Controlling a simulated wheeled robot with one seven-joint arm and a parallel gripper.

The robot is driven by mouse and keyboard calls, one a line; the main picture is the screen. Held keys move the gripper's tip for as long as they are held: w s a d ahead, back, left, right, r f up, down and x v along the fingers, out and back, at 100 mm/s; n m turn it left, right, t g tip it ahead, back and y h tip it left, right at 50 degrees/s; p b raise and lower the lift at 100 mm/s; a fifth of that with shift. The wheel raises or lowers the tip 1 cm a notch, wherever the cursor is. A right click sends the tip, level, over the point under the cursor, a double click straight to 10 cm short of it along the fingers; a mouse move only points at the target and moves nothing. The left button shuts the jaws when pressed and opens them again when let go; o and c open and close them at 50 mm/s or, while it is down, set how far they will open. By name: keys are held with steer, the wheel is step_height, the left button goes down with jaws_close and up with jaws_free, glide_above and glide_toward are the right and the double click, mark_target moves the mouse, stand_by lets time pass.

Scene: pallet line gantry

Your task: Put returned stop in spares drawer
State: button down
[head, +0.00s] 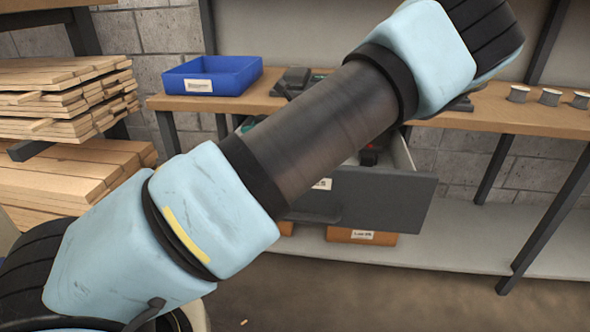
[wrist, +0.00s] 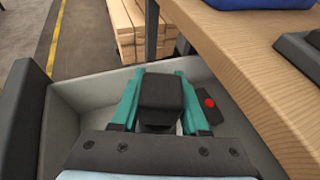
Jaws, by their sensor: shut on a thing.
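My gripper (wrist: 160,76) has teal fingers and is shut on a dark block, the stop (wrist: 160,93), in the wrist view. The gripper and stop are over the open drawer and appear to be within its walls; I cannot tell whether the stop touches the floor. The drawer (wrist: 62,124) has light grey walls and a dark front. In the head view the drawer (head: 388,205) is pulled out below the bench, and my arm hides most of its inside, the gripper and the stop.
A dark part with a red dot (wrist: 209,104) lies in the drawer, right of the gripper. The wooden bench top (wrist: 262,62) is close on the right. A blue bin (head: 213,77) and several small spools (head: 549,97) stand on the bench. Stacked planks (head: 65,95) are at left.

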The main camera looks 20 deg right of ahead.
step_height(320, 180, down, 9)
steer(key=shift+r+b, duration=0.15)
steer(key=shift+b, duration=0.15)
steer(key=shift+c, duration=2)
jaws_free()
steer(key=v, duration=1.2)
steer(key=shift+p, duration=0.3)
steer(key=shift+r, duration=0.1)
